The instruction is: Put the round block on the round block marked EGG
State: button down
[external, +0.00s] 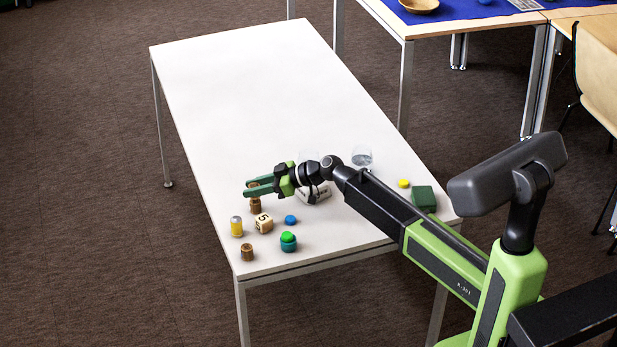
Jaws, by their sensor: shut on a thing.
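My gripper (258,188) is over the near left part of the white table (240,90), its green fingers pointing left. It is shut on a small brown round block (253,184), mostly hidden between the fingers. Directly below in the picture is another brown round block (255,206), standing on the table. I cannot tell whether the two touch. A third brown round block (247,252) stands near the table's front left corner. No EGG marking can be read on any of them at this size.
Close by are a yellow cylinder with a grey top (237,228), a cube marked 5 (264,223), a blue disc (290,220) and a green piece on a teal one (288,242). A clear glass (362,156) and green box (424,198) stand right. The table's far half is clear.

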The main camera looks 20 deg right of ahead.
jog(key=shift+f, duration=0.95)
jog(key=shift+r, duration=0.25)
jog(key=shift+f, duration=0.2)
jog(key=c, duration=1.1)
grip_release()
jog(key=shift+r, duration=0.2)
jog(key=p+v, duration=0.4)
jog(key=v, duration=0.8)
jog(key=shift+r+p, duration=0.1)
jog(key=shift+p, duration=0.2)
